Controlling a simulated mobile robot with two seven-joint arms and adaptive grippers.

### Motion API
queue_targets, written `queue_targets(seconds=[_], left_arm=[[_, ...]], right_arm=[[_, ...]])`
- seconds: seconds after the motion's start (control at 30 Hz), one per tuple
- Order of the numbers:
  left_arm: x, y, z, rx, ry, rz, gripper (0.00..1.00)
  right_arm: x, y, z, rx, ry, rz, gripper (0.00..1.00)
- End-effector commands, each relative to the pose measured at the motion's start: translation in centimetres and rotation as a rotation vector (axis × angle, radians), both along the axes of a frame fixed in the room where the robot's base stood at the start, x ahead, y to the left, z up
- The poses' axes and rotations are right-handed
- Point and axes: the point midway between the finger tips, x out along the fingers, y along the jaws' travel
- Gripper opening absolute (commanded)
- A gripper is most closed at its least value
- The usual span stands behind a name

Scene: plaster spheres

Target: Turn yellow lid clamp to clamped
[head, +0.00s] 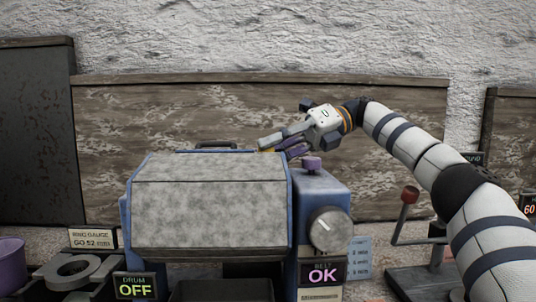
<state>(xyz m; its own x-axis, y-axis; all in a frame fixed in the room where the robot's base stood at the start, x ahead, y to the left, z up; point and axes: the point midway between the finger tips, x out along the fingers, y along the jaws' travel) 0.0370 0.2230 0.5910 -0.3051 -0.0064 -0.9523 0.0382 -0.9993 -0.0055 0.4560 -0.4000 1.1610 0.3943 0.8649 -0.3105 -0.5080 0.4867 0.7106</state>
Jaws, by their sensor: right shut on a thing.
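My right gripper (276,145) reaches in from the right, above that corner, and is shut on the clamp. The fingers hide most of the clamp, so its exact angle cannot be told. The lid is down, with a dark handle (215,145) on its far edge. My left gripper is not in view.
A purple knob (312,164) and a grey dial (329,227) sit on the machine's right side, above an OK display (322,273). A DRUM OFF sign (134,286) stands front left. A red-knobbed lever (409,195) stands at right, near my right arm.

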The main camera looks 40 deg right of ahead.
Motion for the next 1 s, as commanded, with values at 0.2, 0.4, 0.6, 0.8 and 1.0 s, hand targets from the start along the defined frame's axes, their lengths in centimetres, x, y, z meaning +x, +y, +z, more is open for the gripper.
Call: queue_targets(seconds=[0.2, 0.4, 0.6, 0.8, 1.0], left_arm=[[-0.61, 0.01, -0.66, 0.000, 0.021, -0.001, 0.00], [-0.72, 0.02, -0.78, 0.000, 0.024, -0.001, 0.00], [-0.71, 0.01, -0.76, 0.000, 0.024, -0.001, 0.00], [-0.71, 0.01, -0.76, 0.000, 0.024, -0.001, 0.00], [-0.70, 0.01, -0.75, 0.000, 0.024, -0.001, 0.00]], right_arm=[[0.12, 0.01, -0.31, 0.032, -0.023, 0.047, 0.00], [0.03, 0.00, -0.19, 0.041, -0.034, 0.064, 0.00], [0.00, 0.03, -0.15, 0.042, -0.035, 0.066, 0.00], [-0.01, 0.04, -0.16, 0.042, -0.033, 0.067, 0.35], [0.01, 0.02, -0.13, 0.042, -0.034, 0.065, 0.46]])
